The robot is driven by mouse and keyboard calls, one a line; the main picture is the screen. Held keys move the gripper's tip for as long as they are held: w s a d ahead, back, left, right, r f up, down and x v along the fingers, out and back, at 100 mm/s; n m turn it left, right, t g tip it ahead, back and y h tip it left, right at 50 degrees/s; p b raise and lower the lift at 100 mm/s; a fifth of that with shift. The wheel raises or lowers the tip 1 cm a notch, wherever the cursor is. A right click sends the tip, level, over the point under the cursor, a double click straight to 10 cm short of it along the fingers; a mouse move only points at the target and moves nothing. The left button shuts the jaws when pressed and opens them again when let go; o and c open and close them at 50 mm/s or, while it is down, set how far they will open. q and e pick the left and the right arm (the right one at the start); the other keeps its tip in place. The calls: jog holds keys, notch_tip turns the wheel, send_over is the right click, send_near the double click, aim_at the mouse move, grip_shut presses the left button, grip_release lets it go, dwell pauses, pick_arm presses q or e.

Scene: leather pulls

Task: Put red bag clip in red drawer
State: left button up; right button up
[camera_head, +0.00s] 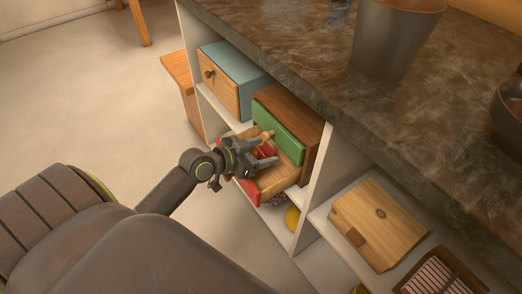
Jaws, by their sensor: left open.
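The red drawer (248,191) is pulled out below a green-fronted drawer (279,124) in a wooden unit on the shelf. Its light wooden inside (278,180) shows in part. My left gripper (268,155) is open over the pulled-out drawer and hides part of it. A small red piece, which looks like the red bag clip (265,150), shows at the open fingers, over the drawer. I cannot tell whether it rests on the drawer's bottom or touches a finger. My right gripper is not in view.
A blue box with a wooden-fronted drawer (220,85) stands on the shelf to the left. The dark stone counter (300,50) overhangs the shelves and carries a grey pot (392,45).

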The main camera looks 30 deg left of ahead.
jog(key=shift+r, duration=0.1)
pick_arm(q)
jog(key=shift+r, duration=0.15)
jog(key=p+v, duration=0.2)
jog(key=v, duration=0.9)
jog(key=shift+a+p, duration=0.1)
jog(key=shift+p, duration=0.3)
jog(key=shift+s+a+r, duration=0.1)
jog(key=shift+s+r, duration=0.1)
jog(key=shift+s, duration=0.15)
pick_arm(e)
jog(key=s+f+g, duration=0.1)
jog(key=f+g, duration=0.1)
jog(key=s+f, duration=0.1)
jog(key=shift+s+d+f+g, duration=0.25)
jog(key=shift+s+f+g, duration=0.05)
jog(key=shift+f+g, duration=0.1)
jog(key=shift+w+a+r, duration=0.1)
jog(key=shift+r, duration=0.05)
